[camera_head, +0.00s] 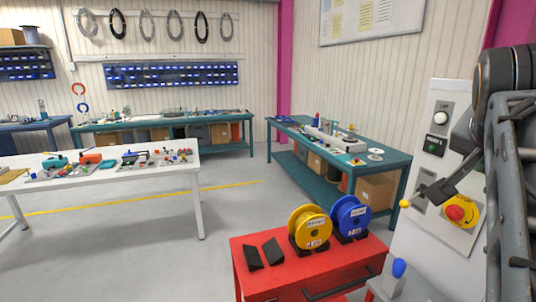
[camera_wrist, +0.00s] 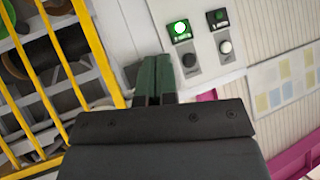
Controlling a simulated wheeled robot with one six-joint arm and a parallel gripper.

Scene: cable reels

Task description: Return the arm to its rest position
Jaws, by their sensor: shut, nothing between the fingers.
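My arm (camera_head: 508,150) stands at the right edge of the head view, in front of the light control cabinet. In the wrist view my gripper (camera_wrist: 157,62) is shut, its dark green fingers together and empty. The fingers point toward the pale cabinet, beside a lit green button (camera_wrist: 180,27). I cannot tell the exact gap between fingertips and cabinet.
The cabinet carries a red stop button (camera_head: 460,213) on a yellow plate. A red cart (camera_head: 262,280) bears a yellow reel (camera_head: 309,227) and a blue reel (camera_head: 350,217). Yellow bars (camera_wrist: 62,60) are left in the wrist view. Open floor (camera_head: 225,215) lies beyond the cart.

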